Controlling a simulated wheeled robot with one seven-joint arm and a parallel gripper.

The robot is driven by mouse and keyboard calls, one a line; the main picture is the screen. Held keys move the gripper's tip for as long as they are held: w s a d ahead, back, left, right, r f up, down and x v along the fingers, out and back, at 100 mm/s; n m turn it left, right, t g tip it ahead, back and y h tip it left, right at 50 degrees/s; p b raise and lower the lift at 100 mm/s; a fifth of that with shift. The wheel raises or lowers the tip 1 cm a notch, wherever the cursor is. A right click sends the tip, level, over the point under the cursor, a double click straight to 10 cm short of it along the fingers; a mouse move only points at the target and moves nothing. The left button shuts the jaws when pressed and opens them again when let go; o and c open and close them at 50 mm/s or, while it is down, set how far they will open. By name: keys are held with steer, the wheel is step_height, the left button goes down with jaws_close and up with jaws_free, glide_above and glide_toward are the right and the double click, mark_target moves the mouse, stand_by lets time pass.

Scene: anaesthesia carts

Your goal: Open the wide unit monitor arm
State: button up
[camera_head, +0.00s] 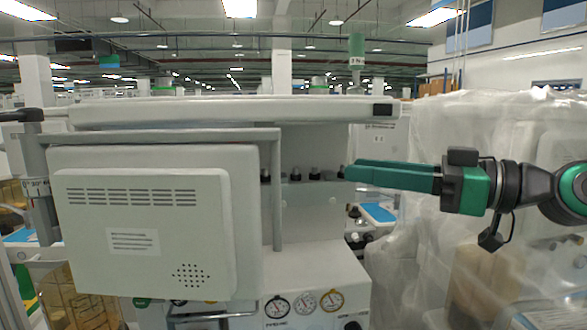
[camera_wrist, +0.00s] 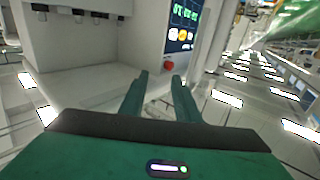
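The wide unit is a pale grey cart; its monitor (camera_head: 145,215) shows from the back at left in the head view, with vent slots and a label. A grey bar frame (camera_head: 278,190) runs above and beside the monitor; I cannot tell which part is the monitor arm's joint. My gripper (camera_head: 348,171) reaches in from the right, fingers pointing left, to the right of the monitor and frame. In the wrist view my gripper (camera_wrist: 160,76) has its two green fingers apart with nothing between them. A lit screen (camera_wrist: 184,25) and a red knob (camera_wrist: 169,66) lie beyond the fingertips.
A long white top shelf (camera_head: 230,112) spans the unit above the monitor. Gauges (camera_head: 305,303) sit low on the front. Plastic-wrapped goods (camera_head: 450,240) stand at right, below and behind my arm.

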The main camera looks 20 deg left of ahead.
mark_target(277, 161)
steer(key=shift+d, duration=0.7)
jaws_close()
steer(key=shift+s+a+r+m+g, duration=0.25)
steer(key=shift+s+a+m+g, duration=0.3)
steer(key=shift+a+m, duration=2.1)
steer(key=shift+s+a+r+m+g, duration=0.25)
steer(key=shift+s+a+m, duration=0.4)
steer(key=shift+a+m, duration=2)
steer(key=shift+s+a+r+m+g, duration=0.2)
steer(key=shift+s+a+m+g, duration=0.35)
steer(key=shift+a+m, duration=2.1)
